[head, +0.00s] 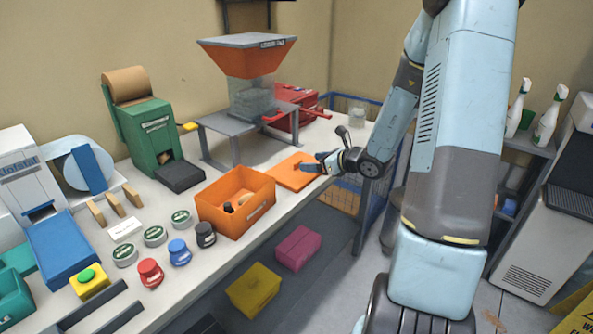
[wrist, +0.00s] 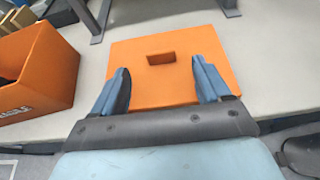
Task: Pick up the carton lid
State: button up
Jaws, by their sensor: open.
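The carton lid (head: 290,177) is a flat orange panel lying on the table to the right of the open orange carton (head: 243,208). My gripper (head: 308,168) is at the lid's right side in the head view. In the wrist view my gripper (wrist: 161,78) is open and empty, its two blue fingers over the lid, with the handle ahead and between them. I cannot tell how high the fingers are above the lid.
The carton holds a few small items and stands close left of the lid. A grey stand (head: 221,125) with an orange hopper (head: 247,60) stands behind. The table's front edge (head: 280,222) is near.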

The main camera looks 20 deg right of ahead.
jog(key=shift+x, duration=2.9)
jog(key=c, duration=1.1)
jog(key=shift+r, duration=0.1)
jog(key=shift+c, duration=0.2)
